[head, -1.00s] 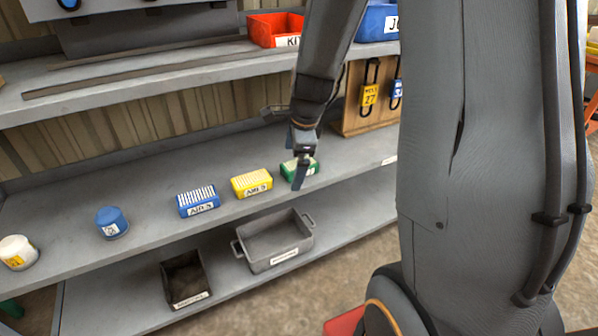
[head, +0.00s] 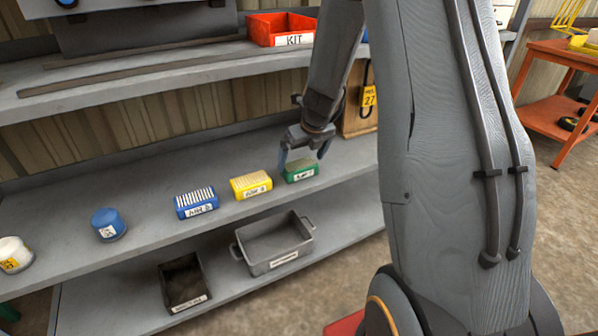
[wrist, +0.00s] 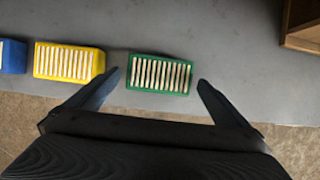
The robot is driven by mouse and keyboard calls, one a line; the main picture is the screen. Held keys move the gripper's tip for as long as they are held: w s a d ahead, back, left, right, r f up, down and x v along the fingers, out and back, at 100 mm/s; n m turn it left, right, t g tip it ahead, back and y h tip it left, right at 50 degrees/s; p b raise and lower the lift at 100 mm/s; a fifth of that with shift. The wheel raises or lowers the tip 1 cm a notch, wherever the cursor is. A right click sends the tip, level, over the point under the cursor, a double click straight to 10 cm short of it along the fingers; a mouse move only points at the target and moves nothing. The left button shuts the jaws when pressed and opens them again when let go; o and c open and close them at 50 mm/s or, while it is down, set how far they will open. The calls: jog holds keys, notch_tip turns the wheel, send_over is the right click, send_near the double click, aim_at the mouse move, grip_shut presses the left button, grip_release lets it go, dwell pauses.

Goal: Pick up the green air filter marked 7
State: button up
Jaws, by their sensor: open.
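The green air filter (head: 299,170) lies on the middle shelf, at the right end of a row of filters. Its front label is too blurred to read. In the wrist view the green filter (wrist: 160,74) shows its pale pleats and lies ahead of and between my two fingers. My gripper (head: 304,160) is open and empty above the filter; its fingers also show in the wrist view (wrist: 158,90), one toward each end of the filter, with gaps. I cannot tell the exact height between the fingertips and the filter.
A yellow filter (head: 250,184) lies close on the left, then a blue filter (head: 196,202). A blue round can (head: 108,224) and a white one (head: 15,255) stand farther left. A wooden box (wrist: 302,28) is behind right. Grey bins (head: 275,243) sit on the lower shelf.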

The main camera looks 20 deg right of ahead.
aim_at(299, 164)
jog(key=b+x, duration=0.1)
jog(key=x, duration=0.3)
jog(key=shift+f+b, duration=0.2)
jog(key=shift+b, duration=0.1)
jog(key=shift+r, duration=0.1)
jog(key=c, duration=0.9)
